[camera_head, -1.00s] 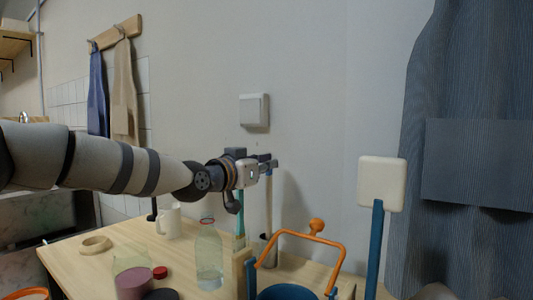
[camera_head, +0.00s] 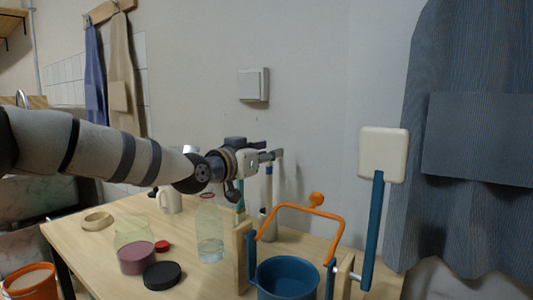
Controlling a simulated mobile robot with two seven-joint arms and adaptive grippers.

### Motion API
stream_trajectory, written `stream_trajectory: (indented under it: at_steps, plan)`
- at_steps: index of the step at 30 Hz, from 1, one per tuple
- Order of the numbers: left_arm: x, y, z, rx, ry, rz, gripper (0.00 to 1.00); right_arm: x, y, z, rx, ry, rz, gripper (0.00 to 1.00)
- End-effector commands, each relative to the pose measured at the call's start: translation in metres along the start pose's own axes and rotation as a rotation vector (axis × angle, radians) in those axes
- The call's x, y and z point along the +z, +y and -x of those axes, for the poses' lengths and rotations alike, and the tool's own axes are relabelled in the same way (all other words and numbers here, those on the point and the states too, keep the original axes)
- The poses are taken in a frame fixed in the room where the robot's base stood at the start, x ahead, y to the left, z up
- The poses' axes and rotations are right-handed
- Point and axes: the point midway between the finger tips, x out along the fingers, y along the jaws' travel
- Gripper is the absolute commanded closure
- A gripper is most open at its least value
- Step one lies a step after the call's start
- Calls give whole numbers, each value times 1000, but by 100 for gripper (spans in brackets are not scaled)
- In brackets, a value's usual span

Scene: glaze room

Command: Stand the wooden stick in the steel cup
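The wooden stick (camera_head: 268,192) stands nearly upright, pale with a dark blue band near its top. Its lower end is inside the grey steel cup (camera_head: 269,226), which stands near the table's back edge by the wall. Whether a finger touches the stick is hard to tell. My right gripper is not in view.
On the wooden table (camera_head: 205,278) are a white mug (camera_head: 170,200), a clear bottle (camera_head: 210,240), a wooden ring (camera_head: 97,221), a pink jar (camera_head: 136,258) and a black lid (camera_head: 161,275). A blue pot (camera_head: 287,278), an orange handle (camera_head: 300,209) and a white-headed paddle (camera_head: 383,154) stand at front right.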

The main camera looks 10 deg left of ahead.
Motion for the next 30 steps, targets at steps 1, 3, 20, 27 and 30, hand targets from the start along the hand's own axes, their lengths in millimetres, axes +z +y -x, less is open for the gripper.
stream_trajectory:
  at_steps: [1,3,20,27,30]
  plan:
    - [0,0,0,0,0,0,70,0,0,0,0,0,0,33]
    - [0,0,1,0,0,0,70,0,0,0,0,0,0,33]
    - [-1,0,114,0,1,0,70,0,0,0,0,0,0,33]
    - [0,0,121,0,0,0,70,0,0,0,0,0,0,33]
    - [0,0,120,0,0,0,70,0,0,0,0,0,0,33]
